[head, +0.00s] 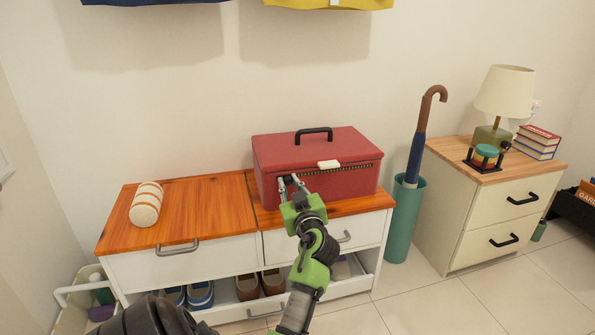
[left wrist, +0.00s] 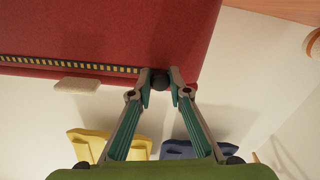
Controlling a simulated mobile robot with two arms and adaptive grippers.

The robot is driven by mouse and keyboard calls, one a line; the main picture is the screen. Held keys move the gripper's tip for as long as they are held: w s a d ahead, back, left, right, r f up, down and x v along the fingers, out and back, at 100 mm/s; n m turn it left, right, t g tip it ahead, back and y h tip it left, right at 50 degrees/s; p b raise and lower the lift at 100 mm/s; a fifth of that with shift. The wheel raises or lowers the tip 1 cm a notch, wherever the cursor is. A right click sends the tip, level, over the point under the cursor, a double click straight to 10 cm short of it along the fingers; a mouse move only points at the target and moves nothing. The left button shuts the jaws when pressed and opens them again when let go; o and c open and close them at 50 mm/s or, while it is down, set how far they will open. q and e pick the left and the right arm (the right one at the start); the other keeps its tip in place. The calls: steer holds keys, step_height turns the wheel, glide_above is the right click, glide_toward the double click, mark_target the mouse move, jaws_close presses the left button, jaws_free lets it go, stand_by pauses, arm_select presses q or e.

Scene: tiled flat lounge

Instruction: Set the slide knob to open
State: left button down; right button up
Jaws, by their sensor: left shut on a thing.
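A red box (head: 275,160) with a black top handle stands on the right part of the wooden bench top. A strip of black and yellow marks (head: 350,168) runs along its upper front edge; it also shows in the left wrist view (left wrist: 60,65). A cream tab (head: 329,164) sits above the strip. My left gripper (head: 291,181) is at the strip's left end in the head view. In the left wrist view its fingertips (left wrist: 160,80) are shut on a small dark round knob (left wrist: 160,82), at the strip's right end there. My right gripper is not in view.
The bench top (head: 200,190) holds a cream striped roll (head: 146,204) at left. Shoes (head: 200,294) lie on the shelf below. A green umbrella stand (head: 405,225) and a cream drawer cabinet (head: 480,215) with a lamp (head: 505,90) stand at right.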

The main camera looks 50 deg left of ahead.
arm_select(q)
steer(key=c, duration=1.9)
jaws_free()
steer(key=v, duration=0.7)
steer(key=shift+d, duration=0.3)
steer(key=shift+s, duration=0.1)
